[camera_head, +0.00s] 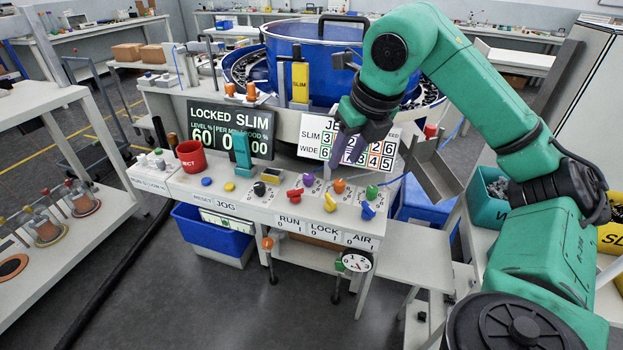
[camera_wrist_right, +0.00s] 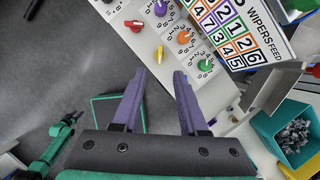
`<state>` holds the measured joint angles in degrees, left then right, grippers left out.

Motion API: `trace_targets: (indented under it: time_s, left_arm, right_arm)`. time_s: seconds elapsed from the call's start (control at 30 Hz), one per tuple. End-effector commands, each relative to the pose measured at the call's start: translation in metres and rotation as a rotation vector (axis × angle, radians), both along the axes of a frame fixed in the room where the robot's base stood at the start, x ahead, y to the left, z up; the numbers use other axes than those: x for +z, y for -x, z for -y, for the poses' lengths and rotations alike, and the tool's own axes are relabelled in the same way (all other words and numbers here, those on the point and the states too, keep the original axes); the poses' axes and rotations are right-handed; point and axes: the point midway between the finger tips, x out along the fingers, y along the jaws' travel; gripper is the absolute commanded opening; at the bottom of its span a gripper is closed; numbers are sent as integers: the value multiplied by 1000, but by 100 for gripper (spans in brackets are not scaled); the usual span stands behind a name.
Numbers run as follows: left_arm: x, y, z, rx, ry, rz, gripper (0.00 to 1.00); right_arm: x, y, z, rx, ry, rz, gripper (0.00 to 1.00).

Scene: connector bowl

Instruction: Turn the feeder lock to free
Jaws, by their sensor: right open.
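The front panel (camera_head: 250,198) carries the labels RUN, LOCK and AIR (camera_head: 360,241) on its front edge. Above the LOCK label (camera_head: 325,229) is a yellow knob (camera_head: 330,202), which also shows in the right wrist view (camera_wrist_right: 160,54). A red knob (camera_head: 294,193) is to its left and a blue knob (camera_head: 368,210) to its right. The display (camera_head: 230,125) reads LOCKED SLIM. My right gripper (camera_head: 338,152), with purple fingers, is open and empty above the panel. In the right wrist view its fingertips (camera_wrist_right: 160,75) point toward the yellow knob, apart from it. My left gripper is not seen.
Purple (camera_head: 308,180), orange (camera_head: 339,186) and green (camera_head: 372,191) dials stand behind the knobs. A number board (camera_head: 312,136) and a metal chute (camera_head: 436,172) are close to my right gripper. A red mug (camera_head: 191,157) stands at the panel's left. A blue bowl feeder (camera_head: 315,55) is behind.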

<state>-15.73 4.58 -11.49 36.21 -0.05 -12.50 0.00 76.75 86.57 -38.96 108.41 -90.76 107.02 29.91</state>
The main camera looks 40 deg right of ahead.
Motion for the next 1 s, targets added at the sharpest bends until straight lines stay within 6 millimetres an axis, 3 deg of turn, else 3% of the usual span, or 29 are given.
trace_targets:
  time_s: [0.1,0.3,0.37,0.47,0.6,0.7,0.93,0.97,1.0]
  left_arm:
    - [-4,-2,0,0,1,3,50]
    - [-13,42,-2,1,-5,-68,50]
    - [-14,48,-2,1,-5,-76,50]
    - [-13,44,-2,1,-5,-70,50]
    - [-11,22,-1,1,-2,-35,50]
    - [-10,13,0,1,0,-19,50]
    - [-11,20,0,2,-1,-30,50]
    - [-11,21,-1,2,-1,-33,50]
    - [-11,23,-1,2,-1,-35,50]
  right_arm:
    - [-15,-4,1,-2,1,-2,42]
    - [-62,-22,4,1,1,-3,42]
    - [-77,-28,5,1,1,-3,42]
    - [-100,-38,7,3,1,-3,42]
    - [-123,-48,8,3,0,0,42]
    - [-131,-51,9,4,1,1,42]
    - [-133,-51,9,4,1,2,42]
    - [-133,-51,9,4,1,2,39]
    - [-133,-51,9,4,1,2,23]
